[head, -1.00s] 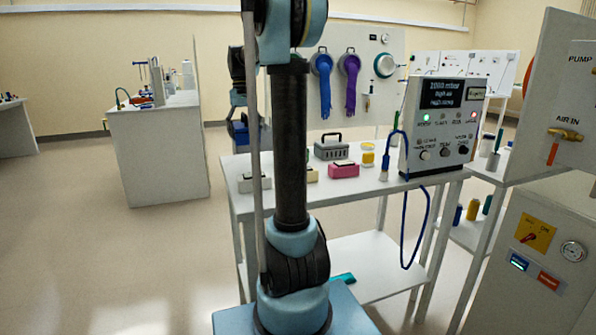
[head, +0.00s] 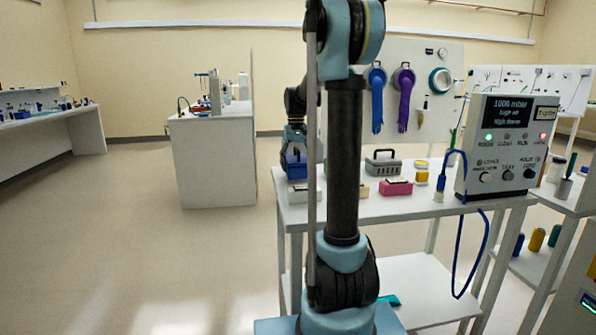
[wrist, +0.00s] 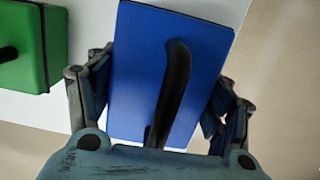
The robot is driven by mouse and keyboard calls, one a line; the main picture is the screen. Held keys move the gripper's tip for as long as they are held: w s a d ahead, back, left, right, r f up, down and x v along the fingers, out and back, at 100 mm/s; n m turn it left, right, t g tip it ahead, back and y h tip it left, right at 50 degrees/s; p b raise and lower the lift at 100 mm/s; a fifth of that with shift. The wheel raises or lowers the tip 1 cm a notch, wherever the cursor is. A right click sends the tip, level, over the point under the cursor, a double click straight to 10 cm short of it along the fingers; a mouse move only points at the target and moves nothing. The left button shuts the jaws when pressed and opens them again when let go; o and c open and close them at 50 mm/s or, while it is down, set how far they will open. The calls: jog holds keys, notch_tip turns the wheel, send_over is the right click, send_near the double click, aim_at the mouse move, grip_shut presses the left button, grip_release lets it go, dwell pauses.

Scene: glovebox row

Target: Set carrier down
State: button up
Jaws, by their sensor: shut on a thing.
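The carrier is a blue block (wrist: 140,75) with a black bar handle, between the fingers of my gripper (wrist: 163,100) in the wrist view. My gripper is shut on it, one finger along each side. In the head view, the blue carrier (head: 296,167) hangs under my gripper (head: 295,145) at the left end of the white table (head: 420,208). A gap or contact between its underside and the table cannot be told. My arm hides part of this area.
A green block (wrist: 32,45) with a black knob or handle lies left of the carrier in the wrist view. On the table are a grey case (head: 383,166), a pink box (head: 396,188), yellow jars (head: 422,177) and a control unit (head: 505,150). Open floor lies left.

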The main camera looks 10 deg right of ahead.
aim_at(296, 147)
jog(key=shift+f, duration=0.85)
jog(key=o, duration=1.4)
jog(key=r, duration=0.4)
jog(key=w+r, duration=0.1)
jog(key=r, duration=0.7)
jog(key=shift+w, duration=0.25)
